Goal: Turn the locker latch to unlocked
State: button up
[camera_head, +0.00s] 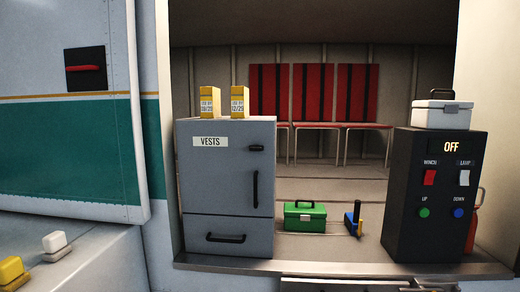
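The grey locker (226,185) labelled "VESTS" stands on the sill left of the middle. Its small dark latch (255,148) sits at the upper right of the door and looks horizontal. Below it is a vertical black door handle (256,189). The door looks closed, and a drawer with a dark pull (225,238) is under it. Any lock marking by the latch is too small to read. My gripper is not in this view.
Two yellow boxes (210,102) stand on the locker. A green case (304,215) and a blue-and-yellow item (354,218) are to its right. A black control box (435,195) showing "OFF" carries a white case (442,114). Red seats (313,91) are behind.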

aim_at(256, 148)
jog(key=k, duration=0.6)
jog(key=u, duration=0.35)
jog(key=i, duration=1.15)
jog(key=u, duration=0.65)
